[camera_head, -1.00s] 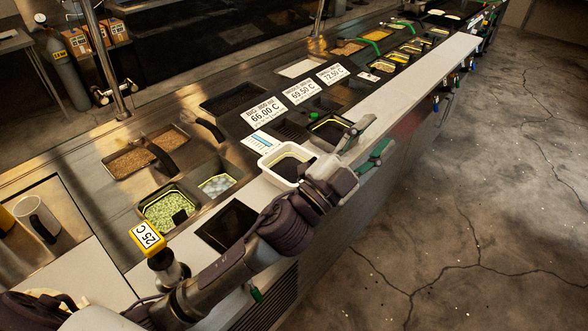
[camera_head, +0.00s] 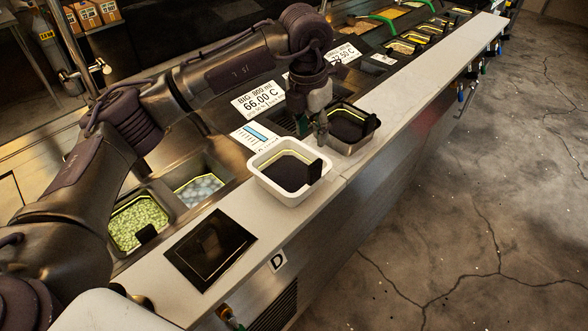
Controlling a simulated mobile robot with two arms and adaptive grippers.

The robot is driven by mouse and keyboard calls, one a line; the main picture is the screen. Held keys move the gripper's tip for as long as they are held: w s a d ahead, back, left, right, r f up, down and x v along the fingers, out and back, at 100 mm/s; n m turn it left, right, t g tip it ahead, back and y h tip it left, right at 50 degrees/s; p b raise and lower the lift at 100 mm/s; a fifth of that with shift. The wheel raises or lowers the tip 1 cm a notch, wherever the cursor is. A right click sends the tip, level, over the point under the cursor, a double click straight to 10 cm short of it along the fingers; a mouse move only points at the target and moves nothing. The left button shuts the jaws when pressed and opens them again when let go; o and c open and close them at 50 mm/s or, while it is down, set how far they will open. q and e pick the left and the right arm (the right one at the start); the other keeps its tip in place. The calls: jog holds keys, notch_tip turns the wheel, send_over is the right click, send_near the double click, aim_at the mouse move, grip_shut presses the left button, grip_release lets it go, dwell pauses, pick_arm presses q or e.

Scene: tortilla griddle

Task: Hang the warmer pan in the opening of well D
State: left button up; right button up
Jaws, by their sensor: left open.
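The D label (camera_head: 277,261) is on the counter front, below a dark square opening (camera_head: 211,248) that looks empty. A white-rimmed square pan (camera_head: 262,184) with a dark inside, a yellow line and a black tab stands on the counter ledge right of the opening. A smaller dark metal pan (camera_head: 346,149) with a black tab lies beyond it. I cannot tell for sure which one is the warmer pan. My left gripper (camera_head: 314,134) points down, open, between these two pans, close to the dark one. Contact is unclear. My right gripper is out of view.
Wells with green pieces (camera_head: 138,222) and pale round pieces (camera_head: 198,190) lie left of the white-rimmed pan. A temperature sign (camera_head: 258,97) and a blue-white card (camera_head: 254,135) stand behind. The pale ledge (camera_head: 425,78) is clear toward the far right.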

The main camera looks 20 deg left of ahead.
aim_at(315, 163)
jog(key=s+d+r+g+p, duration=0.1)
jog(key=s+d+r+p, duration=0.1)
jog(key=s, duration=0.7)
pick_arm(q)
jog(key=f, duration=0.4)
jog(key=d+f, duration=0.1)
jog(key=f, duration=0.2)
jog(key=shift+s+d, duration=0.1)
jog(key=shift+s, duration=0.3)
jog(key=shift+w+d+f+p, duration=0.1)
jog(key=shift+w+f+p, duration=0.1)
jog(key=shift+f+p, duration=0.95)
jog(key=shift+w+f+p, duration=0.15)
jog(key=shift+w+f, duration=0.05)
jog(key=shift+f, duration=0.5)
jog(key=shift+w+f+p, duration=0.15)
jog(key=shift+f, duration=0.55)
jog(key=shift+s, duration=0.1)
jog(key=c, duration=0.6)
grip_shut()
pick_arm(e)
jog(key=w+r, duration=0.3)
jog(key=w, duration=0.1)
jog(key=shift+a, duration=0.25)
